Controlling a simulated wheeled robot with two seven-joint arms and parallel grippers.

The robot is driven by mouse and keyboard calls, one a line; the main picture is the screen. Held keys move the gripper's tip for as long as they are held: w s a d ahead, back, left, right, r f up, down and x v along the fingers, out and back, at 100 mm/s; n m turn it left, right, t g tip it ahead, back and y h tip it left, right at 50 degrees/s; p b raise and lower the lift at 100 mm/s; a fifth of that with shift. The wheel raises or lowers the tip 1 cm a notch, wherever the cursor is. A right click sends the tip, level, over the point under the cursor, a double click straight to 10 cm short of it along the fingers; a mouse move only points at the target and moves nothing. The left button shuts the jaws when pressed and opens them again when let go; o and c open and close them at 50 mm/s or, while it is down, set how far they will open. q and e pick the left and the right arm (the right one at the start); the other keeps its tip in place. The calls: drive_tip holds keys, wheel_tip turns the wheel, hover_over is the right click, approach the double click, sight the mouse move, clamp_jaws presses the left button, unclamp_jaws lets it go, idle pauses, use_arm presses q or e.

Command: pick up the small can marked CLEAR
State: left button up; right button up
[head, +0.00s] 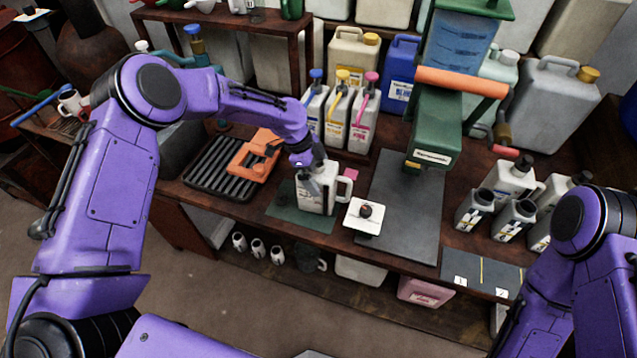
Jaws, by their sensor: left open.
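My left gripper (308,187) points down over the bench, close in front of a white handled jug (331,184) on a dark green mat. It is open; I cannot tell whether its fingers touch the jug. Two small dark-topped cans with pale labels, a left one (474,210) and a right one (514,219), stand at the right of the bench. Several small pale cans (258,248) stand on the shelf below. The labels are too small to read, so I cannot tell which can is marked CLEAR. My right arm is at the lower right; its gripper is out of view.
A green press (434,125) with an orange roller stands over a dark mat (404,225). A white square plate (363,216) lies beside the jug. Three pump bottles (338,115) stand behind. A black rack (215,170) and orange holder (255,155) are at left.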

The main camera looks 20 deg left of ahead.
use_arm(q)
drive_tip(key=shift+d+f, duration=0.15)
drive_tip(key=c, duration=1)
drive_tip(key=shift+c, duration=0.2)
